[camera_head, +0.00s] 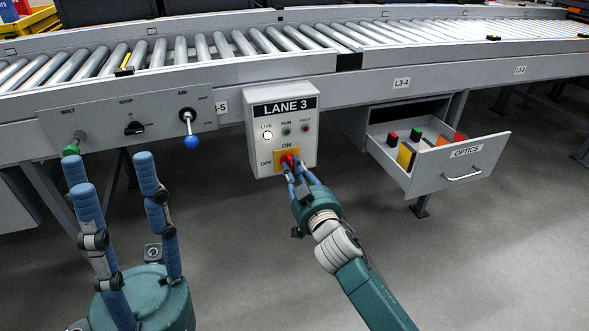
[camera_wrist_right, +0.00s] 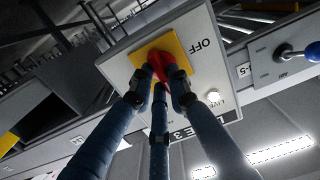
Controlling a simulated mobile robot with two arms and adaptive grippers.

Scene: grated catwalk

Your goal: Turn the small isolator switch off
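The isolator switch is a red handle (camera_head: 288,159) on a yellow plate (camera_head: 279,166), low on the grey LANE 3 box (camera_head: 256,134). ON is printed above it and OFF to its left. The LIVE lamp (camera_head: 267,135) glows white. My right gripper (camera_head: 291,164) has its fingers closed together around the red handle. The right wrist view shows the fingertips meeting on the handle (camera_wrist_right: 158,62), over the yellow plate (camera_wrist_right: 178,50); they hide much of it, so its exact angle is hard to tell. My left gripper (camera_head: 112,172) is open and empty, fingers pointing up, below the left panel.
A panel at left carries a green knob (camera_head: 71,150), a black STOP switch (camera_head: 134,128) and a blue-tipped lever (camera_head: 191,141). An open OPTICS drawer (camera_head: 436,178) with coloured blocks juts out at right. A roller conveyor (camera_head: 240,42) runs above. The floor in front is clear.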

